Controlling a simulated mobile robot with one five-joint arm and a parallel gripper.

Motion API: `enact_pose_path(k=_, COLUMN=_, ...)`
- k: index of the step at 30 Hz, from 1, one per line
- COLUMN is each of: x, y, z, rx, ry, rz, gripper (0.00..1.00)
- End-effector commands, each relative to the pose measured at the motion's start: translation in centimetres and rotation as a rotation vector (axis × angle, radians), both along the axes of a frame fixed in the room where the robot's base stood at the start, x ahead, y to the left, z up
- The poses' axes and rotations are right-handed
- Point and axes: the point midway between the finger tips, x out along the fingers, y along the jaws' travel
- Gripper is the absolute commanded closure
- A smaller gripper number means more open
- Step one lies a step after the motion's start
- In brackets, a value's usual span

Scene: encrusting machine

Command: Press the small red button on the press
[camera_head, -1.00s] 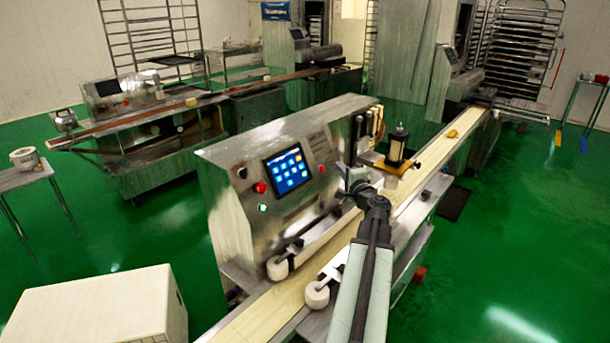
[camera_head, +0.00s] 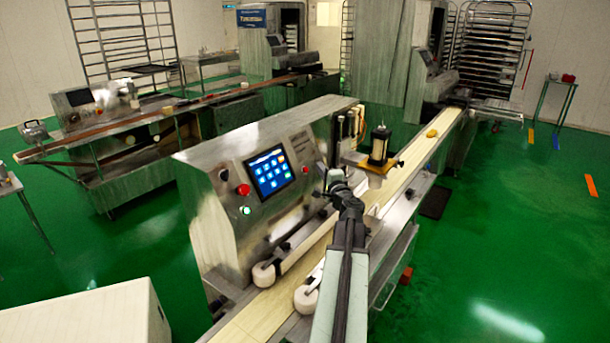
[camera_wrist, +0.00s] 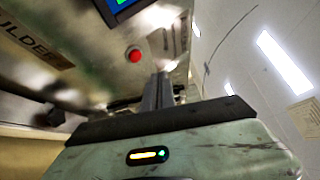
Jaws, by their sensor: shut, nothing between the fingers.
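The press is a steel machine (camera_head: 215,205) with a sloped panel and a lit blue touchscreen (camera_head: 268,172). A small red button (camera_head: 306,170) sits right of the screen. A larger red button (camera_head: 243,189) sits left of it. My gripper (camera_head: 323,170) is shut and empty, just right of the small red button, pointing at the panel. In the wrist view, the red button (camera_wrist: 134,55) shows left of and slightly above the shut fingertips (camera_wrist: 164,76), and does not look touched. The exact gap in depth is unclear.
A conveyor belt (camera_head: 255,315) runs along the press front, with white rollers (camera_head: 266,273) nearby. A cylinder unit on an orange plate (camera_head: 378,150) stands over the belt, right of my gripper. A white box (camera_head: 85,318) is at the lower left.

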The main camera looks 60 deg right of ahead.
Motion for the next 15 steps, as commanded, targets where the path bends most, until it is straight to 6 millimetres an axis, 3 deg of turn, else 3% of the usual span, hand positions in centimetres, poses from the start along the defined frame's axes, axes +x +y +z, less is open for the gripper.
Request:
enact_pose_path(k=6, x=2.2, y=0.0, z=-1.2, rx=0.001, ry=-0.001, rz=0.001, gripper=1.00)
enact_pose_path(k=15, x=2.9, y=0.0, z=-1.4, rx=0.000, ry=0.000, rz=0.001, gripper=1.00)
